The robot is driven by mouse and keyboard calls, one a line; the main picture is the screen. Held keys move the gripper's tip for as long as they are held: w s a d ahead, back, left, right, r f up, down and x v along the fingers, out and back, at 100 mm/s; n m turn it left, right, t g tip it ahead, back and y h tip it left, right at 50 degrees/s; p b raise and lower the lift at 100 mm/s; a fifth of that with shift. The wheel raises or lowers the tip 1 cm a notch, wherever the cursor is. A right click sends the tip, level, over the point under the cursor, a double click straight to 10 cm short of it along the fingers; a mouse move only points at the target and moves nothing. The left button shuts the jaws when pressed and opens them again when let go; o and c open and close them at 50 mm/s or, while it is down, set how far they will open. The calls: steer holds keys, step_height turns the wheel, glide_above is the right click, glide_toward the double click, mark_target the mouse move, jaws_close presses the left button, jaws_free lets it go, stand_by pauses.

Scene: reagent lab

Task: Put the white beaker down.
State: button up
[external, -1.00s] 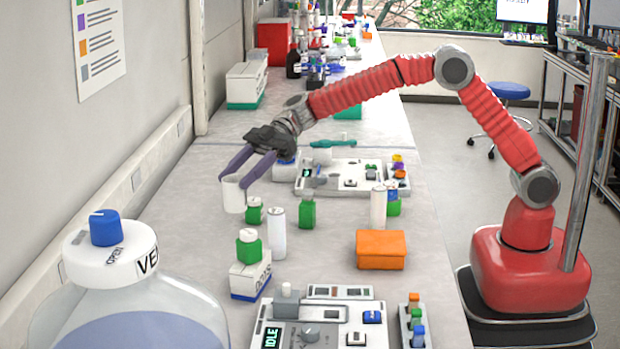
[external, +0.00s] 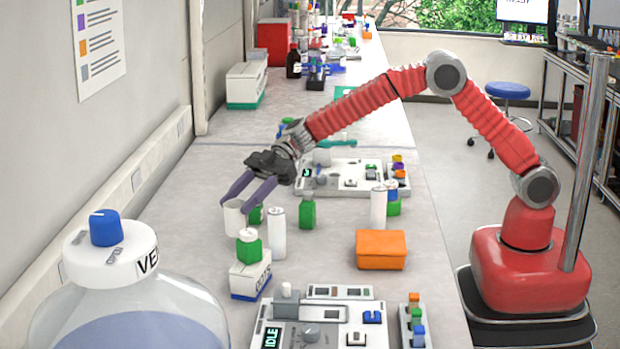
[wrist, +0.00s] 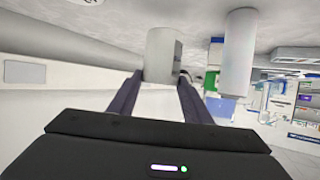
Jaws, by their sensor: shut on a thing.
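The white beaker (external: 234,220) is upright between the purple fingers of my gripper (external: 233,205), which is shut on it. It is low over the left part of the bench; I cannot tell whether its base touches the surface. In the wrist view the beaker (wrist: 160,54) shows at the top middle, between the tips of my gripper (wrist: 160,80). The fingers hide part of its upper side.
Right of the beaker are a green-bodied bottle (external: 256,216) and a white cylinder (external: 278,234). The large clear bottle (external: 130,300) fills the front left. Bench left of the beaker is clear.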

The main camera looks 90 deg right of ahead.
steer(key=shift+f, duration=1.85)
steer(key=o, duration=1)
steer(key=shift+f, duration=0.1)
steer(key=shift+o, duration=0.2)
steer(key=shift+s+d+r, duration=0.15)
steer(key=shift+d+r, duration=0.1)
steer(key=v, duration=1.1)
steer(key=shift+d+r, duration=0.15)
